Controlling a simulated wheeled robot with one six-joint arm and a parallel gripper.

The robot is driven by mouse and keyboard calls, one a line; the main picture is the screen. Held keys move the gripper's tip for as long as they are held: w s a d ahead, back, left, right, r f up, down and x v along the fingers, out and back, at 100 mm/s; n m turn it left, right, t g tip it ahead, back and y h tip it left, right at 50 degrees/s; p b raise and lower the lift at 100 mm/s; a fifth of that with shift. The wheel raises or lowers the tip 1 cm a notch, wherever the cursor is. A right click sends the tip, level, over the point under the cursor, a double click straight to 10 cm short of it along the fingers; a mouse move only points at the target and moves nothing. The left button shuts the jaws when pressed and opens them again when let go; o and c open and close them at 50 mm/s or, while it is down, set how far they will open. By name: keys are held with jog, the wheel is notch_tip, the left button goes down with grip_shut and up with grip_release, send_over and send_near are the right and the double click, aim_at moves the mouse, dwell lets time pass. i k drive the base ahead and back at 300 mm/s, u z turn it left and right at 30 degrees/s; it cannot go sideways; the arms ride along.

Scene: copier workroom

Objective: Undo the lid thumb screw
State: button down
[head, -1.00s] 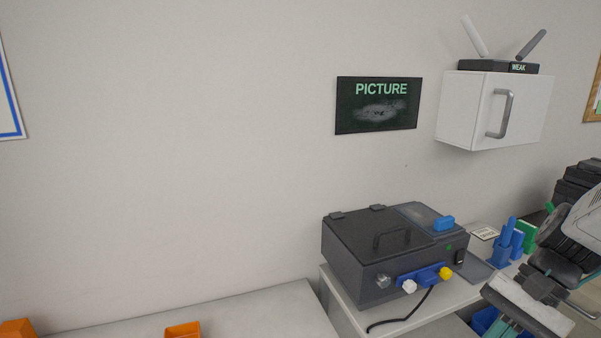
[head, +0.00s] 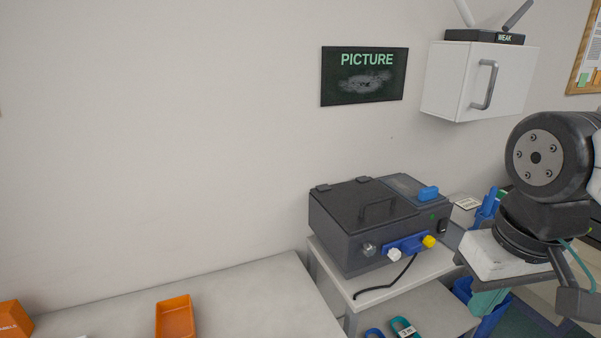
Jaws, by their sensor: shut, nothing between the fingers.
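The dark grey machine (head: 340,238) stands on a small white table, with its black lid (head: 345,207) down and a handle on top. On its front face are a silver round knob (head: 369,250), a white knob (head: 394,255) and a yellow knob (head: 429,241); the last two are by a blue bracket (head: 408,243). The silver knob looks like the lid thumb screw, but I cannot be sure.
A black cable (head: 385,289) hangs from the machine's front. A blue holder (head: 486,208) stands right of it, partly behind my arm. An orange tray (head: 175,317) lies on the left counter. A white cabinet (head: 455,80) hangs above. Blue and teal ring-like items (head: 403,327) lie below.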

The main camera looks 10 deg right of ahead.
aim_at(368, 249)
jog(key=u, duration=1.85)
jog(key=k, duration=1.05)
jog(key=z, duration=1.8)
